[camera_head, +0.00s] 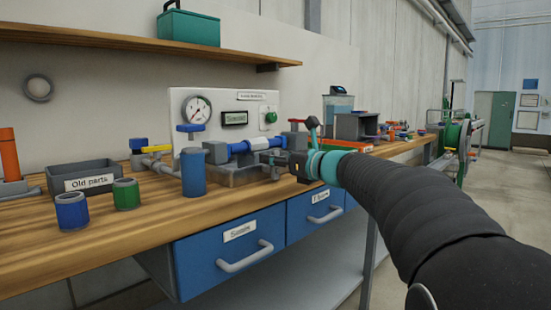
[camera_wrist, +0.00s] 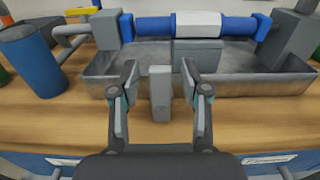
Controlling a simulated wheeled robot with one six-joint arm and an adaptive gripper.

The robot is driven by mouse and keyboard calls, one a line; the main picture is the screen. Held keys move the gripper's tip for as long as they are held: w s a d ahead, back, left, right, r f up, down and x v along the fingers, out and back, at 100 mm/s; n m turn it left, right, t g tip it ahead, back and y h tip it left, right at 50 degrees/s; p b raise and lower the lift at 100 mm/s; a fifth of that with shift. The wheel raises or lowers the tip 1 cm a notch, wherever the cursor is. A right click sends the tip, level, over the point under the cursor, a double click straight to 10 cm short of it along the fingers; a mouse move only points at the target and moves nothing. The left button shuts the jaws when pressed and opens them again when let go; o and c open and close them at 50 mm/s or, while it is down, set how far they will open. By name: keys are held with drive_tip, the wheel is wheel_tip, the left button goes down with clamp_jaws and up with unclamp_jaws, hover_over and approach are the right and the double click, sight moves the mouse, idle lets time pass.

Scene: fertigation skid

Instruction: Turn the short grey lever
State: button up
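A short grey lever (camera_wrist: 160,93) stands upright in the middle of the wrist view, in front of a grey metal tray. My gripper (camera_wrist: 159,67) is open, with one finger on each side of the lever and a visible gap on both sides. In the head view my gripper (camera_head: 300,165) is at the front edge of the bench, at the right end of the pipe assembly. I cannot clearly make out the lever in the head view.
A blue and white pipe (camera_wrist: 198,26) runs behind the lever, above the tray (camera_wrist: 110,83). A blue cylinder (camera_wrist: 34,65) stands to the left. A panel with a gauge (camera_head: 196,110) stands behind. Blue drawers (camera_head: 230,250) are under the wooden bench (camera_head: 100,245).

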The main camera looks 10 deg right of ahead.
drive_tip(key=v, duration=1.2)
idle(0.5)
